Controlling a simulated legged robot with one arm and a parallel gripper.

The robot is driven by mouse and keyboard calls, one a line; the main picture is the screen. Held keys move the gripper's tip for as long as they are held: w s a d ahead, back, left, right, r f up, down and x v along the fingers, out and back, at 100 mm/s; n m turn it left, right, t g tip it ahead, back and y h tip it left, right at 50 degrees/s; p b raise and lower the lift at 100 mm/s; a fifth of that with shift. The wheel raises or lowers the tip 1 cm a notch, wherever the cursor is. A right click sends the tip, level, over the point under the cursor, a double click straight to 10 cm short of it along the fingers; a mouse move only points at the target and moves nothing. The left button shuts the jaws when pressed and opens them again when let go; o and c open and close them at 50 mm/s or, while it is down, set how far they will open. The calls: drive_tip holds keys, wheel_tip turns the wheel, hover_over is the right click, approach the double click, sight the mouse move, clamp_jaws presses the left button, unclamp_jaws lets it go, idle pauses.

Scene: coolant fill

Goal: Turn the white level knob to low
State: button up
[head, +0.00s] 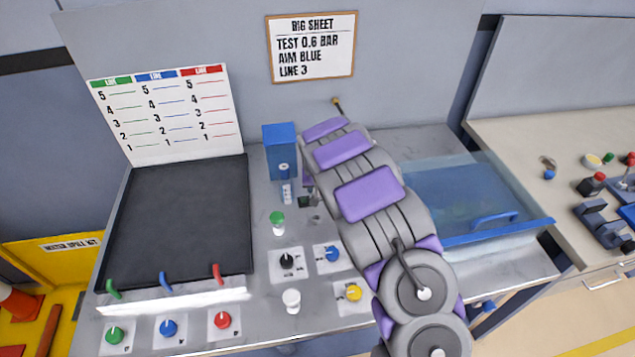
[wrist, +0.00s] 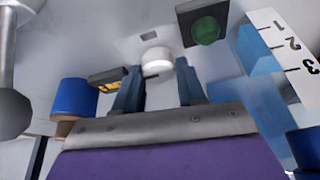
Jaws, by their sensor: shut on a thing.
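In the wrist view my gripper (wrist: 160,82) has its two dark fingers on either side of a white round knob (wrist: 158,66), shut on it. A small dark slot shows in the pale panel just above the knob. In the head view my arm reaches over the bench and my gripper is mostly hidden behind it, near the blue-topped column (head: 280,150). I cannot make out the held knob there. Another white knob-like piece (head: 292,300) stands near the bench's front edge, apart from my gripper.
A green button (wrist: 205,30) and a numbered scale (wrist: 285,45) are close to my gripper. Black (head: 287,261), blue (head: 332,254) and yellow (head: 354,292) knobs lie in front. A clear blue tank (head: 500,232) is to the right, a black panel (head: 185,220) to the left.

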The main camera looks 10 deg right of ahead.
drive_tip(key=shift+a+r+n+y+p, duration=0.15)
drive_tip(key=shift+n+y+p, duration=0.15)
drive_tip(key=shift+n+p, duration=0.35)
drive_tip(key=shift+n+y, duration=0.3)
drive_tip(key=shift+n, duration=0.45)
drive_tip(key=shift+w+f+n+y+b, duration=0.1)
drive_tip(key=shift+f+n+y+b, duration=0.15)
drive_tip(key=shift+n+b, duration=0.6)
drive_tip(key=shift+r+n+y+b, duration=0.15)
drive_tip(key=shift+n+y+b, duration=0.1)
drive_tip(key=shift+n+b, duration=0.25)
drive_tip(key=shift+d+n, duration=0.2)
drive_tip(key=shift+n, duration=0.05)
drive_tip(key=o, duration=0.8)
drive_tip(key=shift+o, duration=1.3)
drive_tip(key=shift+d, duration=0.1)
drive_tip(key=shift+s+f, duration=0.2)
